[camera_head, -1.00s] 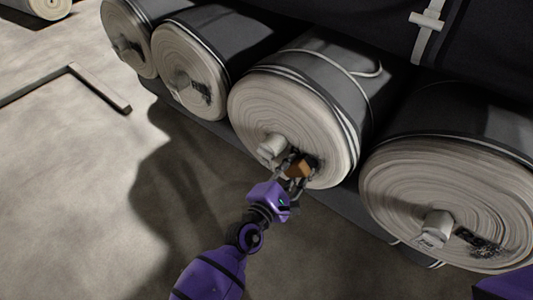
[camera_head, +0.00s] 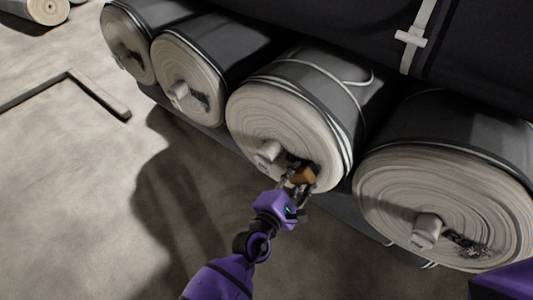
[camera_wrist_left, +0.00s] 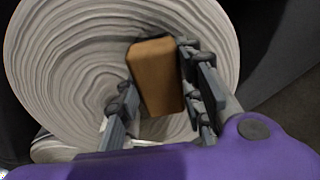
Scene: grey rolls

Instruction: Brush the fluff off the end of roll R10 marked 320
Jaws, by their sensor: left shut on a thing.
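The brush, a brown wooden block (camera_head: 304,176), is held in my left gripper (camera_head: 299,184). The gripper's fingers are shut on it. The brush is at the lower right part of the pale spiral end of the middle roll (camera_head: 262,118), beside its core plug (camera_head: 267,155). A dark patch of fluff (camera_head: 294,161) shows just above the brush. In the left wrist view the brush (camera_wrist_left: 155,78) stands between the fingers in front of the roll end (camera_wrist_left: 60,70); its bristles are hidden. I cannot read the marking on the roll's tag. My right gripper is out of view.
A roll (camera_head: 440,205) to the right has a dark patch (camera_head: 470,245) by its plug. Dark rolls with a pale strap (camera_head: 412,38) lie above. A floor bar (camera_head: 100,95) is at left; floor between is clear.

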